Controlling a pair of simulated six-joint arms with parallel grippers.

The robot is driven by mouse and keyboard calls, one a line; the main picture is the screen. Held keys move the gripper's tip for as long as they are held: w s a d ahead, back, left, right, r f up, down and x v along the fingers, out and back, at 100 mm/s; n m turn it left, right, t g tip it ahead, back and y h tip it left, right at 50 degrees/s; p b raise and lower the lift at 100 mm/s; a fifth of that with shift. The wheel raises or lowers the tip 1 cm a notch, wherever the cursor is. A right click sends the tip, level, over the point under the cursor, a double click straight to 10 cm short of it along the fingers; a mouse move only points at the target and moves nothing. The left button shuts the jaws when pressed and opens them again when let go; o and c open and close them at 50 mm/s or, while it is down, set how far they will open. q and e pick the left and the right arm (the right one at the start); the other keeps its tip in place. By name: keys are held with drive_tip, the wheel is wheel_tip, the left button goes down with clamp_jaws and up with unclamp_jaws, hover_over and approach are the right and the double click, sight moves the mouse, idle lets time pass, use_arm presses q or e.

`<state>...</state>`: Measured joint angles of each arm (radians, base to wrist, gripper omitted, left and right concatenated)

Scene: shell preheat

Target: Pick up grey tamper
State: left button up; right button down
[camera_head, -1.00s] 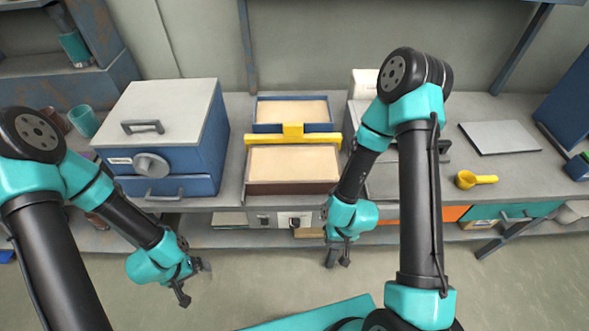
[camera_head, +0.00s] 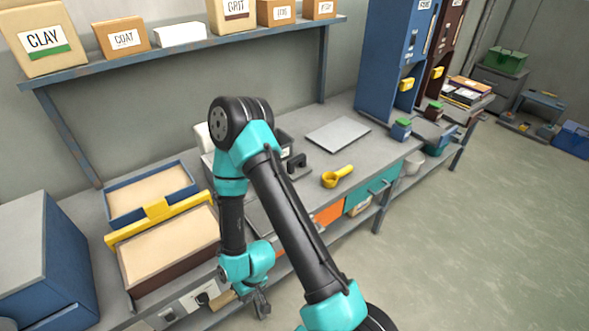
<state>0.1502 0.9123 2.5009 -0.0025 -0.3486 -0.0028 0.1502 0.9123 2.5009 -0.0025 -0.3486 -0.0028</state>
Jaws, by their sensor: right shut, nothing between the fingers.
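I cannot make out a grey tamper for certain in this view. A dark grey handle-like thing (camera_head: 297,165) shows on the bench just right of my right arm's elbow, partly hidden by the arm. My right gripper (camera_head: 262,305) hangs low in front of the bench's front edge. It is shut and empty, pointing down, apart from everything on the bench. My left gripper is out of view.
A yellow scoop (camera_head: 337,177) and a flat grey plate (camera_head: 338,134) lie on the bench. Sand trays (camera_head: 124,270) with a yellow bar stand left, beside a blue box (camera_head: 40,262). Blue (camera_head: 398,55) and dark red (camera_head: 440,50) dispensers stand at the right end.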

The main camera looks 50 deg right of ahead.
idle(0.3)
drive_tip(key=c, duration=0.8)
unclamp_jaws()
drive_tip(key=shift+c, duration=0.2)
